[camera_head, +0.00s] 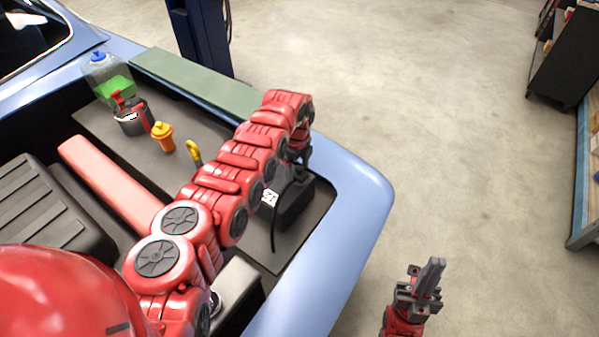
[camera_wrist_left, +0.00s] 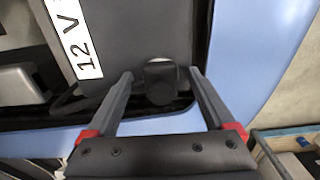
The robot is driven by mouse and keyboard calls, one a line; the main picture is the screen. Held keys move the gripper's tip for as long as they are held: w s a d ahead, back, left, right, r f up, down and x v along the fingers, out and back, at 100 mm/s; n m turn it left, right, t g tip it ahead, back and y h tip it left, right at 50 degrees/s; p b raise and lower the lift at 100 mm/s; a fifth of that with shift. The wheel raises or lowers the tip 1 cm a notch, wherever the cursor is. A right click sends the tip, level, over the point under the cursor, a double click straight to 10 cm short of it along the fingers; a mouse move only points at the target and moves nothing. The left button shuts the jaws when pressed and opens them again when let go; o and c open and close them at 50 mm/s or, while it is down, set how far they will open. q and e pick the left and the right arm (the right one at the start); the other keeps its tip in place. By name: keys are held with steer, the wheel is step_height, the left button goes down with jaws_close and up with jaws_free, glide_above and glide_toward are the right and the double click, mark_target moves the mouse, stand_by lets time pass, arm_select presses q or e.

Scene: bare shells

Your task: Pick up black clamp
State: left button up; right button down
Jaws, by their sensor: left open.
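The black clamp (camera_wrist_left: 161,84) shows in the left wrist view as a dark, rounded piece at the edge of the dark battery. My left gripper (camera_wrist_left: 160,73) is open, with one finger on each side of the clamp. I cannot tell whether either finger touches it. In the head view my left arm reaches across to the black battery (camera_head: 296,204), and the arm hides the gripper's tips and the clamp. The battery (camera_wrist_left: 135,35) bears a white "12 V" label in the left wrist view. My right gripper (camera_head: 432,272) is empty, out over the floor at lower right.
The battery sits in a blue car's open bay, near its rounded blue edge (camera_head: 345,235). A black cable (camera_head: 273,228) hangs by it. A yellow bottle (camera_head: 163,137), a yellow hook (camera_head: 195,151) and a green-filled container (camera_head: 112,88) stand further left.

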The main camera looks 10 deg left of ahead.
arm_select(q)
jaws_close()
stand_by(0.3)
steer(key=shift+r, duration=0.1)
